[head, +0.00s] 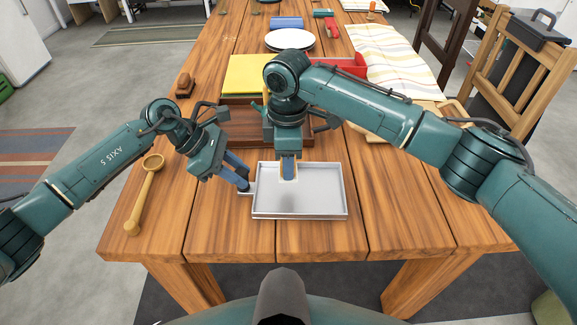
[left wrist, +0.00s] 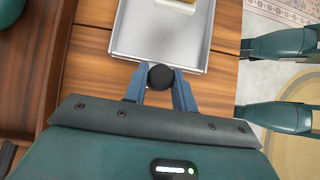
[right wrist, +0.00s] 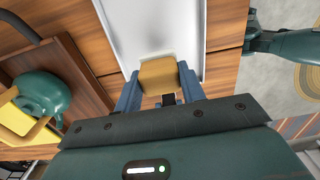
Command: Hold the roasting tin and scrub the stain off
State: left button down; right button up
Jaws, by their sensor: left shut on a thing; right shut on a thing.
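The shallow grey-white roasting tin (head: 318,206) lies flat on the table's front part; it also shows in the left wrist view (left wrist: 130,45). My left gripper (head: 245,187) is shut on the tin at its left side; in the left wrist view (left wrist: 160,92) its fingers sit at the tin's edge. I cannot tell whether the sponge touches the tin floor. A faint greyish smudge shows on the floor below the sponge; I cannot make out a clear stain.
A wooden ladle (head: 147,187) lies left of the tin. A brown wooden tray (head: 234,136) and a yellow item (head: 243,74) are behind it. White plates (head: 290,40) and a striped cloth (head: 398,62) lie farther back. The table right of the tin is clear.

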jog(key=shift+r, duration=1.35)
pick_arm(q)
jog(key=c, duration=1.1)
grip_release()
jog(key=shift+o, duration=0.2)
jog(key=v, duration=1.2)
